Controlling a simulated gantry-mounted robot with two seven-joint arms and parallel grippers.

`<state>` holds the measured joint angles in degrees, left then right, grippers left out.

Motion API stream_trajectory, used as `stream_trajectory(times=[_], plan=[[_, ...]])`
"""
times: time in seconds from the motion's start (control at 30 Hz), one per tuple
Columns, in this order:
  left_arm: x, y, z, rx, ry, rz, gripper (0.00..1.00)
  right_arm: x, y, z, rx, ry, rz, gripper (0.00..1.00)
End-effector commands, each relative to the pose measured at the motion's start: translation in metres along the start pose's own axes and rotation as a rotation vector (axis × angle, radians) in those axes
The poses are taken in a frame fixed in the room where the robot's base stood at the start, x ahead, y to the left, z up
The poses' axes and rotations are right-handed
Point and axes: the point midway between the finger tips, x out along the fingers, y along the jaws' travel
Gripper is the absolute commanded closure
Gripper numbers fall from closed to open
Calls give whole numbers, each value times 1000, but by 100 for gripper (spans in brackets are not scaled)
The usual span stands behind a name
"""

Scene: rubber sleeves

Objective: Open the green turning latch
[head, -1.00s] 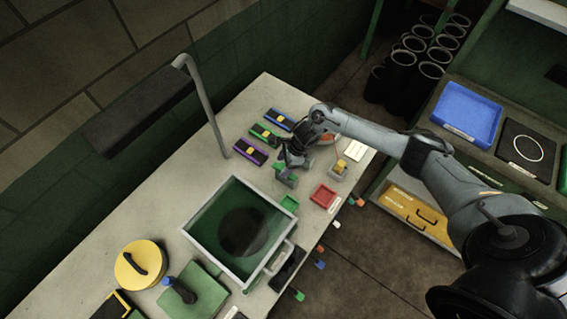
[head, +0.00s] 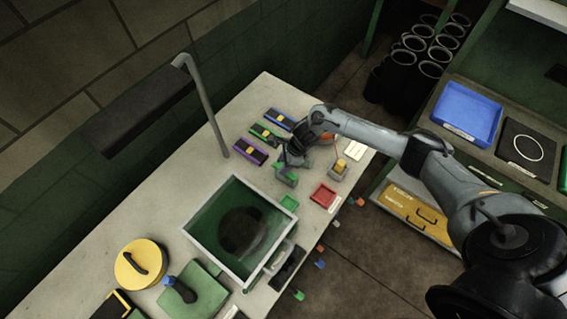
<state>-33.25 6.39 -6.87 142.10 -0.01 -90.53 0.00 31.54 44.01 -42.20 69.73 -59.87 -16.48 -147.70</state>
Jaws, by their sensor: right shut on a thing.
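My right gripper (head: 290,163) reaches down over the bench from the right and is shut on a small green piece, which I take to be the green turning latch (head: 284,179). The latch stands on the bench top just behind the tray with the green inside. The fingers and wrist hide part of it, so I cannot tell its exact angle. My left gripper is not in view.
A red tray (head: 323,195), a metal-rimmed bin (head: 187,233) and a yellow round lid (head: 140,264) are nearby. A lamp post (head: 208,110) rises at left.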

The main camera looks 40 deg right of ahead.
Motion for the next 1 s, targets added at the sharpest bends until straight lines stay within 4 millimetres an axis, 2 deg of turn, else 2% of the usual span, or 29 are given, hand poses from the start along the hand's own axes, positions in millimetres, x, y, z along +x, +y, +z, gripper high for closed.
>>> stream_trajectory(times=[0.37,1.0], plan=[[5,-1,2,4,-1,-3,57,0,2,0,202,0,-84,91],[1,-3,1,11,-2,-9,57,-1,5,4,763,-2,-315,91]])
